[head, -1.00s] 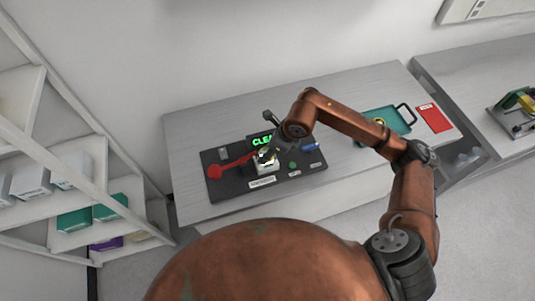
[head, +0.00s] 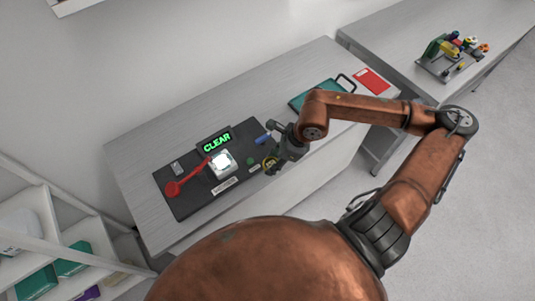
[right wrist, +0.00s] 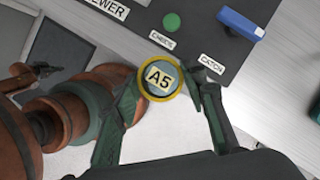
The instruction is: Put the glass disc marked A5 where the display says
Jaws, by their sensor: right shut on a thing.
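The glass disc marked A5 (right wrist: 159,79) has a yellow rim and a pale label. My right gripper (right wrist: 160,86) is shut on it. In the head view the disc (head: 270,163) shows at the tip of the right gripper (head: 277,160), by the right end of the dark instrument base (head: 190,205). The display (head: 217,142) reads "CLEAR" in green. In front of it is a bright white viewer stage (head: 222,163), with nothing seen on it. A red-handled arm (head: 184,182) lies to its left. My left gripper is not in view.
A green button (right wrist: 171,22) labelled CHECK and a blue catch (right wrist: 240,24) sit on the instrument base. A teal tray (head: 312,93) and a red card (head: 371,80) lie further right. Another table holds a coloured device (head: 455,50). Shelves (head: 60,255) stand at lower left.

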